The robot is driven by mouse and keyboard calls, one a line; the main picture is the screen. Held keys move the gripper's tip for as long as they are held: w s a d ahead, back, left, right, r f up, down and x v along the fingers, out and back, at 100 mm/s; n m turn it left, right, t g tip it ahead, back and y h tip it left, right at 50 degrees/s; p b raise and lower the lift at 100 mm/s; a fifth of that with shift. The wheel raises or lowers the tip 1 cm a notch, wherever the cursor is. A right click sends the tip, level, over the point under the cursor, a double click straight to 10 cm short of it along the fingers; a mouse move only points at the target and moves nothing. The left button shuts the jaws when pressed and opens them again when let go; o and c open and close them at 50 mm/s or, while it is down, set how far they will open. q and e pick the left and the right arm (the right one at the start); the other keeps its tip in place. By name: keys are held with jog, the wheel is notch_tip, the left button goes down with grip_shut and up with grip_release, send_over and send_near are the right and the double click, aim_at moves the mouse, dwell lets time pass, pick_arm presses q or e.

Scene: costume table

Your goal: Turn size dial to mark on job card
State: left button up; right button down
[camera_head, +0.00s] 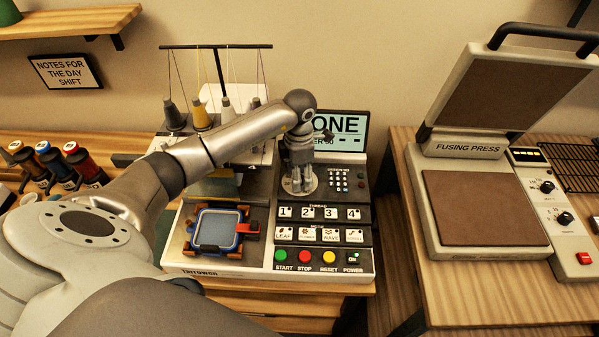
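My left arm reaches across from the left, and its gripper (299,185) points down at the embroidery machine's control panel (344,211). Its fingertips are over a pale round disc (314,190), which looks like the size dial. The gripper covers most of the disc and any pointer or marks on it. I cannot tell whether the fingers grip a knob or only stand around it. No job card can be made out. My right gripper is out of view.
Behind the gripper a screen (352,124) shows "ONE", partly hidden. Numbered thread keys (319,213), pattern keys and coloured buttons lie in front. A blue hoop (216,229) is at the panel's left. A fusing press (480,205) stands open at right.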

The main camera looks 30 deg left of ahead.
pick_arm(q)
jog(key=c, duration=1.1)
jog(key=shift+o, duration=0.2)
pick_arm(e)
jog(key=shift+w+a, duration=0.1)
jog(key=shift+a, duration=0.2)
pick_arm(q)
jog(key=shift+n, duration=0.3)
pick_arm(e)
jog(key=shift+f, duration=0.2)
pick_arm(q)
jog(key=n+b, duration=0.1)
jog(key=n, duration=0.2)
jog(key=shift+n+b, duration=0.6)
jog(key=shift+n, duration=1.4)
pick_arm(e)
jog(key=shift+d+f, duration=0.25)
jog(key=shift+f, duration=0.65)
